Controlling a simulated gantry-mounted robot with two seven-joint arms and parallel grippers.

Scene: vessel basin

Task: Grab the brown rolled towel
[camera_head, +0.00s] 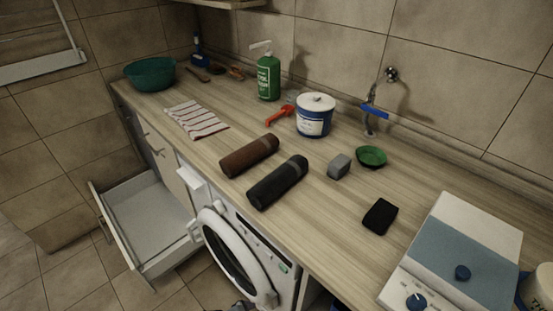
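The brown rolled towel (247,158) lies on its side on the wooden counter, near the front edge and above the washing machine. A lighter band shows near its right end. A black rolled towel (277,184) lies just in front and to the right, roughly parallel, with a narrow gap between them.
A striped cloth (195,119), red tool (281,117), white-blue tub (314,116) and green pump bottle (268,76) stand around the towels. A grey block (339,166) and black pad (380,217) lie right. Below, a drawer (147,216) and washer door (233,257) stand open.

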